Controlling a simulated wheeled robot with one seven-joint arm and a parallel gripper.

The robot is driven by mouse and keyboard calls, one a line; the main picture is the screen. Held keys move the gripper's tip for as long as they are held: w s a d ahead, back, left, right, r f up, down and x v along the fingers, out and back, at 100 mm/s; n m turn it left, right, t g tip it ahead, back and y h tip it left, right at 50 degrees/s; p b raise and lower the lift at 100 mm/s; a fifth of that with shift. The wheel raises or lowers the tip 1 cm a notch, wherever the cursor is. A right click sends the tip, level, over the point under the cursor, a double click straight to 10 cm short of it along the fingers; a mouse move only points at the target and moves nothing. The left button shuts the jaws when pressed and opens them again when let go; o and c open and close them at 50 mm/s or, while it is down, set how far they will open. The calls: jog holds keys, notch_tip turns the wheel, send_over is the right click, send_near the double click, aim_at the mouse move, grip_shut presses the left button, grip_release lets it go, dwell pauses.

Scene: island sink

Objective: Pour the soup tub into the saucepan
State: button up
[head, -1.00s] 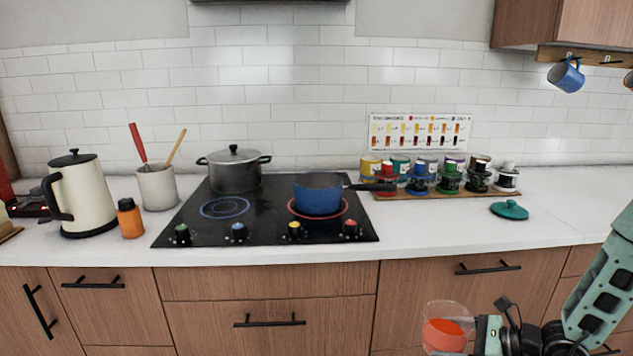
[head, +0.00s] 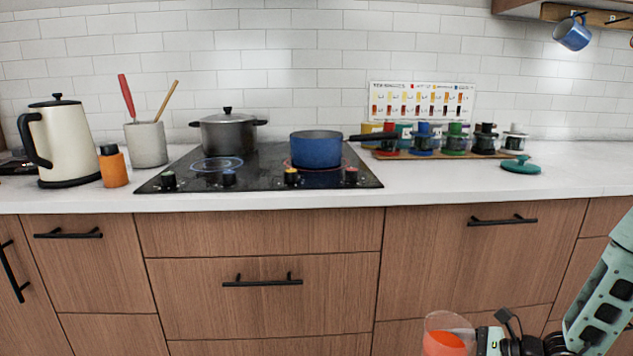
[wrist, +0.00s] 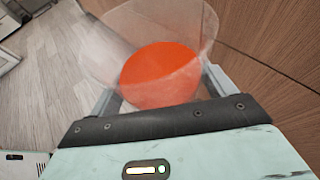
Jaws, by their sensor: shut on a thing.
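My gripper (head: 474,341) is shut on the soup tub (head: 447,328), a clear tub with orange-red soup inside. I hold it low, in front of the wooden drawer fronts and below counter height. In the wrist view the tub (wrist: 190,35) sits between the fingers, with the soup surface well below its rim. The blue saucepan (head: 316,150) stands on the right part of the black cooktop, its dark handle pointing right. It is up and to the left of my gripper in the head view. The inside of the saucepan is mostly hidden.
A lidded grey pot (head: 228,132) stands left of the saucepan on the cooktop (head: 250,178). A kettle (head: 65,145), orange bottle (head: 112,167) and utensil crock (head: 147,145) stand further left. Several small jars (head: 455,139) and a teal lid (head: 520,166) are on the right. The counter's front right is clear.

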notch_tip(320, 180, down, 6)
jog(key=b, duration=0.4)
jog(key=shift+s+a, duration=0.2)
jog(key=shift+w+d+r, duration=0.1)
jog(key=shift+d+r, duration=0.05)
jog(key=shift+r, duration=0.05)
